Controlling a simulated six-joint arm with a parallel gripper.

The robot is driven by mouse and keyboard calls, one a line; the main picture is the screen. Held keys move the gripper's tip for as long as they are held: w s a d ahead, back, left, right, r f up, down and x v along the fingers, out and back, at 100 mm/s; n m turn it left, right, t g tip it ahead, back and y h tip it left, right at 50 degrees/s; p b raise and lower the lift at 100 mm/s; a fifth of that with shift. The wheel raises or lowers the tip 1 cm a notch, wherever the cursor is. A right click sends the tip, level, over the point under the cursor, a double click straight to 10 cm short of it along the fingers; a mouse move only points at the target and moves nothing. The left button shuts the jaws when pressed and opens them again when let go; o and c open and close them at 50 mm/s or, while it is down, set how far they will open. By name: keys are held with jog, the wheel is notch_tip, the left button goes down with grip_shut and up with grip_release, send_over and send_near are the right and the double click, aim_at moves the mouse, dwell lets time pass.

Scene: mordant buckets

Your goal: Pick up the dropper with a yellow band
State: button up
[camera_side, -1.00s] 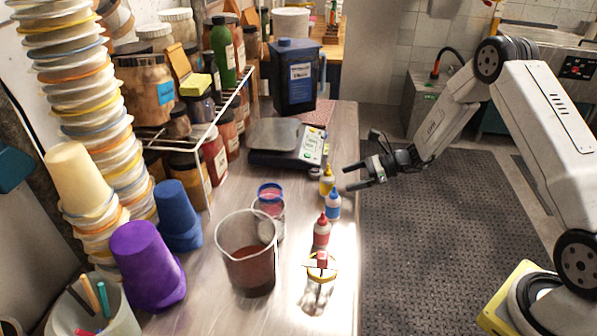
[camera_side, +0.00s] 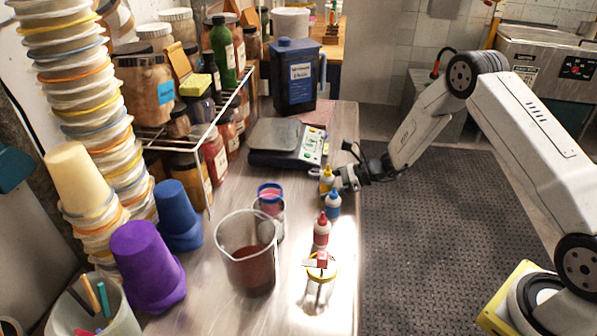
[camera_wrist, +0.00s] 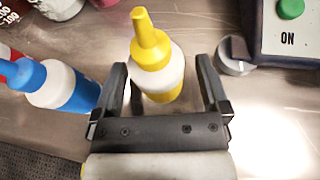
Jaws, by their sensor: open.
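The dropper with a yellow band (camera_side: 327,180) is a small white bottle with yellow at its top and lower part. It stands near the right edge of the bench, and in the wrist view (camera_wrist: 160,75) its yellow nozzle and white body show clearly. My gripper (camera_side: 333,182) is at the dropper. In the wrist view my gripper (camera_wrist: 162,80) is open, with one finger on each side of the yellow dropper. A small gap shows between the dropper and each finger.
A blue dropper (camera_side: 333,204) stands close by, also left in the wrist view (camera_wrist: 62,88). A red dropper (camera_side: 321,231) is nearer the front. A scale (camera_side: 284,157) with a green button (camera_wrist: 290,9) lies behind. A beaker (camera_side: 247,262) stands front left.

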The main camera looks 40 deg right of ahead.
jog(key=shift+a, duration=0.1)
dwell(0.4)
grip_shut()
jog(key=shift+w+r, duration=0.1)
jog(key=shift+r, duration=0.8)
jog(key=s+r, duration=1.1)
jog(key=s, duration=0.3)
jog(key=shift+a, duration=0.15)
dwell(0.3)
